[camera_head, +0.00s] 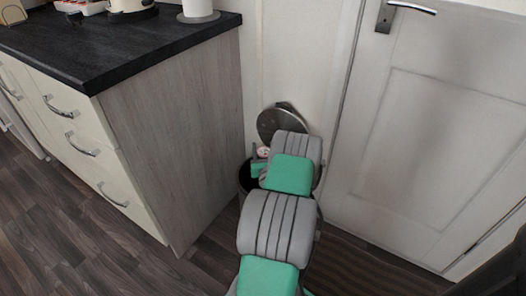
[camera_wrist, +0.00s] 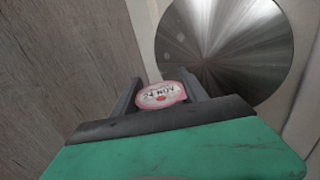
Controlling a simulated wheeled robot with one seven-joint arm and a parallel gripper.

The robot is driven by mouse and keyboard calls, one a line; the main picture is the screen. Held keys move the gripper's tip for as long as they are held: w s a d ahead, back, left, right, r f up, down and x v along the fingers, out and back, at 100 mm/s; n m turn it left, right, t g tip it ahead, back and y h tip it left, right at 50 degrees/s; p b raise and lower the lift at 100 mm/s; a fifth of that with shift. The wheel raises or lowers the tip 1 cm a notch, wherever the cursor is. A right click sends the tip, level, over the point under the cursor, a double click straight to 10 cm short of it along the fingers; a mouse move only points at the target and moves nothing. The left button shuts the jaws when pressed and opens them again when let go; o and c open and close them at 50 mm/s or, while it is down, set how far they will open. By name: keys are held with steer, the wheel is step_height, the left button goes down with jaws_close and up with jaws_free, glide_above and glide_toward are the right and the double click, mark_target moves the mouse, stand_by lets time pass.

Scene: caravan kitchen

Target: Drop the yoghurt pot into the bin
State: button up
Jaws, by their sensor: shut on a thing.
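The yoghurt pot (camera_wrist: 160,95) is between the two fingers of my gripper (camera_wrist: 161,92) in the wrist view, its pale lid with a pink rim and printed date facing the camera. My gripper is shut on it. In the head view the pot (camera_head: 263,152) shows as a small pale spot beside my arm. The bin (camera_head: 246,180) stands on the floor between the counter and the door, with its round metal lid (camera_head: 270,122) raised at the back. My gripper is at the bin's opening; my arm hides much of the bin. How deep the pot sits cannot be told.
A drawer unit with a dark worktop (camera_head: 130,45) stands close on the left of the bin. A white door (camera_head: 440,130) is on the right. The raised lid (camera_wrist: 225,45) is close beyond my gripper. Wooden floor (camera_head: 60,215) is clear in front of the drawers.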

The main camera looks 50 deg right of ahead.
step_height(320, 180, down, 6)
steer(key=b, duration=0.5)
steer(key=shift+r, duration=0.2)
steer(key=o, duration=1.5)
steer(key=shift+a, duration=0.1)
steer(key=shift+o, duration=0.2)
steer(key=v, duration=0.7)
steer(key=shift+s+a, duration=0.2)
steer(key=shift+a, duration=0.1)
steer(key=shift+s, duration=0.1)
